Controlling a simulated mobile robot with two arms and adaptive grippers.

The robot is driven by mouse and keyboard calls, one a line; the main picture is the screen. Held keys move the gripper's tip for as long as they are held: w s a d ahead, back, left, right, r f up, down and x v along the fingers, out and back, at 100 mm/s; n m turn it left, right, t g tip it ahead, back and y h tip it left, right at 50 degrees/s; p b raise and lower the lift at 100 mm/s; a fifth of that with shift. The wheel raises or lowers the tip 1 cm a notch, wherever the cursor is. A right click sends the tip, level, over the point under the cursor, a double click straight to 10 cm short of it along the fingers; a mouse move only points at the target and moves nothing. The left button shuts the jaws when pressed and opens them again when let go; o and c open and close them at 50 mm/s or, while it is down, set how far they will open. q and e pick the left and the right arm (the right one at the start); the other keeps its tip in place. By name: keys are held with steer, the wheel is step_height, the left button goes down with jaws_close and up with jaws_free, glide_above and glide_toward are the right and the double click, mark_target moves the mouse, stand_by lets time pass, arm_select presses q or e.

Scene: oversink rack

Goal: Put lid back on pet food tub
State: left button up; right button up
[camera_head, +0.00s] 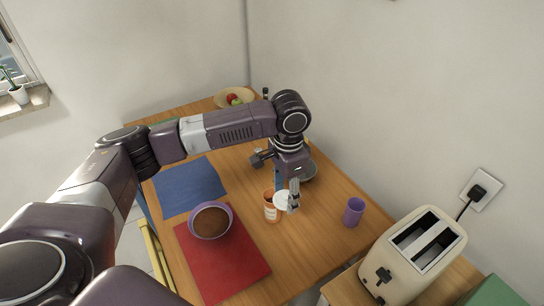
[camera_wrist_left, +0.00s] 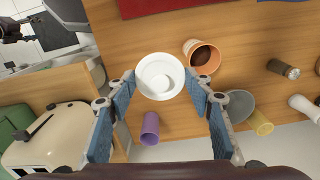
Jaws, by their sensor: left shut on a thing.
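The white round lid (camera_wrist_left: 160,76) is held between the fingertips of my left gripper (camera_wrist_left: 165,84). In the head view the lid (camera_head: 283,201) shows at the tips of the left gripper (camera_head: 287,192), just right of the tub. The pet food tub (camera_head: 271,212) is orange with a pale label and stands upright on the table. In the left wrist view its open mouth (camera_wrist_left: 205,59) shows brown contents, and the lid is beside the opening, not over it. The height of the lid above the table is hard to tell.
A purple cup (camera_head: 353,212) stands to the right. A grey bowl (camera_head: 309,171) is behind the gripper. A purple bowl of brown food (camera_head: 210,221) sits on a red mat (camera_head: 247,275), near a blue mat (camera_head: 188,186). A toaster (camera_head: 417,253) is at right.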

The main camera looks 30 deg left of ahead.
arm_select(q)
steer(key=w+a+m+p, duration=0.5)
steer(key=w+a+p, duration=0.1)
steer(key=a, duration=0.1)
arm_select(e)
step_height(320, 180, up, 8)
steer(key=w+d, duration=0.1)
steer(key=w, duration=0.2)
arm_select(q)
step_height(320, 180, down, 7)
steer(key=b, duration=0.5)
steer(key=shift+s+d, duration=0.2)
arm_select(e)
steer(key=shift+s+a+f, duration=0.1)
steer(key=shift+s+f, duration=0.15)
steer(key=shift+f, duration=0.65)
steer(key=shift+s+a+f, duration=0.1)
steer(key=shift+s+f, duration=0.15)
steer(key=shift+f, duration=0.6)
steer(key=shift+s+f, duration=0.25)
steer(key=shift+f, duration=0.65)
steer(key=shift+d+r, duration=0.1)
steer(key=shift+d, duration=0.15)
arm_select(q)
steer(key=shift+p, duration=0.4)
arm_select(e)
steer(key=shift+r, duration=0.35)
